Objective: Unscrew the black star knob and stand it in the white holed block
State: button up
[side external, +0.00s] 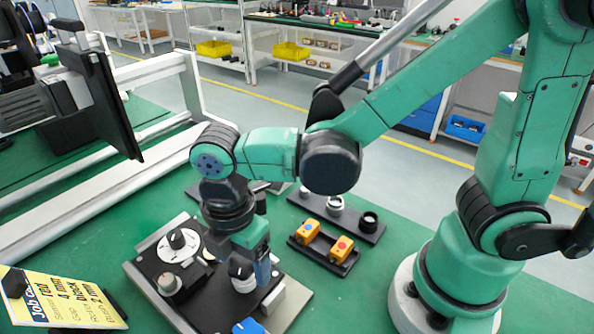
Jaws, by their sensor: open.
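My gripper (258,268) points down over the right part of a dark panel (150,262) on a light base plate. Its jaws are open. A black-topped knob with a white lower part (242,274) stands right at the fingers; I cannot tell whether they touch it. A black knob on a white dial (178,240) and a grey knob (170,284) stand further left on the panel. I cannot tell which knob is the star knob. A pale block (272,298) sits at the panel's right, partly hidden by the gripper; its holes cannot be made out.
A black tray with orange button boxes (341,248) and a dark plate with round parts (370,220) lie behind to the right. A blue part (248,326) is at the front edge. A yellow job card (60,298) lies left.

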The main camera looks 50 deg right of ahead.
aim_at(241, 262)
jog(key=m, duration=1.3)
grip_shut()
jog(key=n, duration=0.9)
jog(key=shift+n, duration=0.4)
jog(key=shift+r, duration=2.55)
